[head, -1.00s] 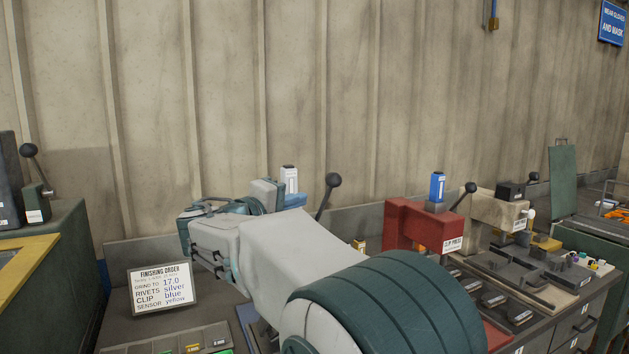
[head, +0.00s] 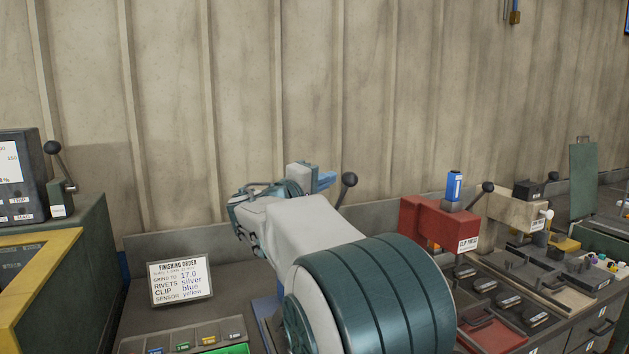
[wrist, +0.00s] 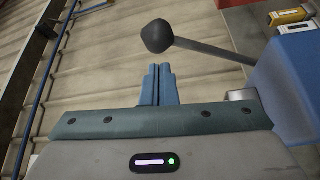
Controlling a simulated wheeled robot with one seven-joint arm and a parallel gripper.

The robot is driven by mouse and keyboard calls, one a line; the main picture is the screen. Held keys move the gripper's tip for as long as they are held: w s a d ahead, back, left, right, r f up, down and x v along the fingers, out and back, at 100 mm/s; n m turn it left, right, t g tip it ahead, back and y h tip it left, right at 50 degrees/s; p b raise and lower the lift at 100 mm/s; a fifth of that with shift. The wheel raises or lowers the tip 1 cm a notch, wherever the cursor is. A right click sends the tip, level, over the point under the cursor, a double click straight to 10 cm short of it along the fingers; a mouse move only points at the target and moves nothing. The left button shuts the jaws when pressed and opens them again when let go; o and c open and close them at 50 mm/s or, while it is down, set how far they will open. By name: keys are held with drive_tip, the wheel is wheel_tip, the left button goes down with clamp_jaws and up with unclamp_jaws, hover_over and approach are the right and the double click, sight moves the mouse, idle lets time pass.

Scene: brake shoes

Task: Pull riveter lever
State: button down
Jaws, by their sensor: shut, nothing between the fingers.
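The riveter lever is a dark rod with a black ball knob (head: 349,180), standing up beyond my arm in the head view. In the wrist view the knob (wrist: 157,36) lies just beyond my fingertips, and its rod runs right to the blue riveter body (wrist: 292,85). My gripper (wrist: 157,68) is shut and empty, its two blue fingers together and pointing at the knob. I cannot tell whether they touch it. In the head view my gripper (head: 330,178) is just left of the knob. My arm hides most of the riveter.
A red clip press (head: 425,220) with a blue cartridge (head: 454,185) and its own lever stands to the right, with a beige press (head: 515,215) beyond. An order card (head: 180,280) and a parts tray (head: 190,342) are at left. A wall closes the back.

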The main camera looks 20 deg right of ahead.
drive_tip(key=shift+p+x, duration=0.3)
drive_tip(key=shift+x, duration=1.2)
drive_tip(key=shift+f+b, duration=0.2)
drive_tip(key=shift+b, duration=0.2)
